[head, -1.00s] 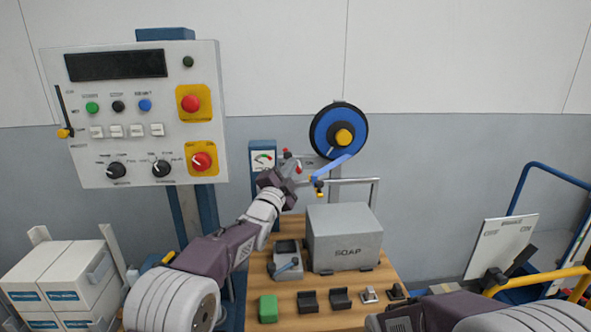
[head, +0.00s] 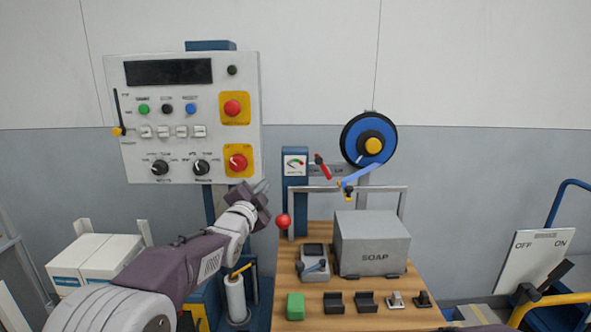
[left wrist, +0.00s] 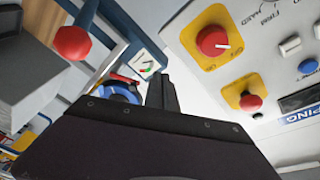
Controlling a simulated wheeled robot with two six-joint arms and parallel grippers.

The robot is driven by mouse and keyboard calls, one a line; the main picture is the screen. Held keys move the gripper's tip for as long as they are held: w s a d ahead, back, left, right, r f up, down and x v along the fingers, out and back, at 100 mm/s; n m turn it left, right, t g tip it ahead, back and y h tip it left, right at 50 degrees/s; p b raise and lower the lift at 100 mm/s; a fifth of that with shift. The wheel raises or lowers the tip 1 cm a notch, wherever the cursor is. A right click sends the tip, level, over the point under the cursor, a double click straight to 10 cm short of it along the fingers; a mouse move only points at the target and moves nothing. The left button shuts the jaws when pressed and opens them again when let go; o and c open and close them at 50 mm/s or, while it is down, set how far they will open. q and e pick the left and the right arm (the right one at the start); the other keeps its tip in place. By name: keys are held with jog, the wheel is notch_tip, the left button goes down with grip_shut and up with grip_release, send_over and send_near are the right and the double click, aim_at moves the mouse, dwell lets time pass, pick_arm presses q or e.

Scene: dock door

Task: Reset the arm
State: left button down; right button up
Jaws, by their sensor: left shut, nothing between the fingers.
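My left arm comes in from the left in the head view. Its gripper (head: 264,187) is shut and empty, just off the lower right corner of the control panel (head: 118,80). The wrist view shows the closed dark fingers (left wrist: 161,92) with nothing between them. A lever's red ball (head: 283,222) is just right of and below the gripper, apart from it; it also shows in the left wrist view (left wrist: 72,43) on a blue arm. My right gripper is out of view; only a bit of my right arm shows at the bottom.
The gauge post (head: 295,185) stands right of the gripper. A grey SOAP box (head: 372,240), a green block (head: 295,306) and small switches sit on the wooden table (head: 340,322). A blue reel (head: 353,128) hangs behind. White boxes (head: 115,258) stand at the left.

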pick_arm(q)
jog(key=s+a+f+n+g+y, duration=0.2)
jog(key=s+a+f+n+g, duration=0.25)
jog(key=s+f, duration=0.5)
jog(key=s+a+f+n+g+y, duration=0.25)
jog(key=s+a+f+g, duration=0.35)
jog(key=f, duration=0.7)
jog(key=s+f+n+g, duration=0.35)
jog(key=s+f, duration=0.25)
jog(key=s, duration=0.5)
jog(key=s+f+n+g, duration=0.35)
jog(key=s+f, duration=0.25)
jog(key=s, duration=0.6)
notch_tip(320, 180, up, 14)
jog(key=p, duration=1.4)
jog(key=shift+w+d, duration=0.3)
jog(key=shift+d, duration=0.15)
jog(key=shift+t+h, duration=0.25)
